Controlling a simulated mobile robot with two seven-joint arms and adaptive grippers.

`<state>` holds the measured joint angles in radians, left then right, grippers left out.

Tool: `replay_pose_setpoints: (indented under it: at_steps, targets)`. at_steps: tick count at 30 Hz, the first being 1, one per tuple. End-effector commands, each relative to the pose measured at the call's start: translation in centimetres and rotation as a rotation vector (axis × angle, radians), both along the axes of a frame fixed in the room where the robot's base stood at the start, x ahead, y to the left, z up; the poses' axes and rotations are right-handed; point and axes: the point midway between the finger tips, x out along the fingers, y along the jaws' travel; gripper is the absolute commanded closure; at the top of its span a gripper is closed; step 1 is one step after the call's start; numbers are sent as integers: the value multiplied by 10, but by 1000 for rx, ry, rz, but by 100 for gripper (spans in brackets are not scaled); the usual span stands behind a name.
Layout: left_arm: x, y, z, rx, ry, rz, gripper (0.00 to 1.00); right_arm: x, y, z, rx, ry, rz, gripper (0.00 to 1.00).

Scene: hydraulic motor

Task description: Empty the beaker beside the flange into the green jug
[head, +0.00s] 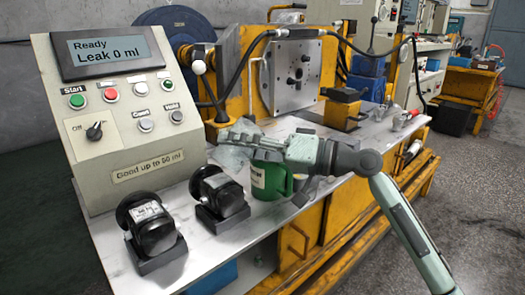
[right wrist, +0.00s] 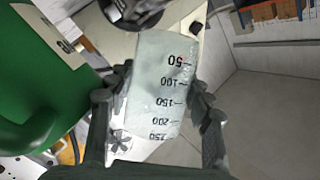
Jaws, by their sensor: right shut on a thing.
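My right gripper (head: 240,138) is shut on the clear beaker (head: 232,156), just left of the green jug. In the right wrist view the beaker (right wrist: 160,85) sits between the two fingers, its printed scale upside down to the camera. I cannot tell whether liquid is in it. The green jug (head: 272,182) stands on the bench, partly hidden behind my right gripper and wrist. It fills the left of the right wrist view (right wrist: 40,85). The flange plate (head: 297,75) stands upright behind, on the yellow frame. My left gripper is not in view.
A control box (head: 115,140) at the left reads "Ready, Leak 0 ml". Two black motors (head: 150,232) (head: 218,195) stand on the bench in front of it. A black hose (head: 345,40) arches over the flange. The bench's front edge (head: 265,232) runs close to the jug.

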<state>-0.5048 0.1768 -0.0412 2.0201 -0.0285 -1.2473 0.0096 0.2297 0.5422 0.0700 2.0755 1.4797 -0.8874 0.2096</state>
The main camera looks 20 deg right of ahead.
Motion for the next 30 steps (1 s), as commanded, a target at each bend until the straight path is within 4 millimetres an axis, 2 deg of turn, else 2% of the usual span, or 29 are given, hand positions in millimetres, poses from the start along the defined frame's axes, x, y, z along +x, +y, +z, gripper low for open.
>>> replay_pose_setpoints:
  at_steps: [1,12,25,30]
  targets:
    - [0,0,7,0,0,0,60,3,-4,-7,-47,21,-4,82]
    - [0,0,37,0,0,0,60,1,-8,24,-258,-70,-7,81]
    - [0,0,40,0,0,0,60,0,-8,28,-296,-90,-8,81]
    - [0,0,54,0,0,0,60,-1,-10,37,-380,-121,-9,81]
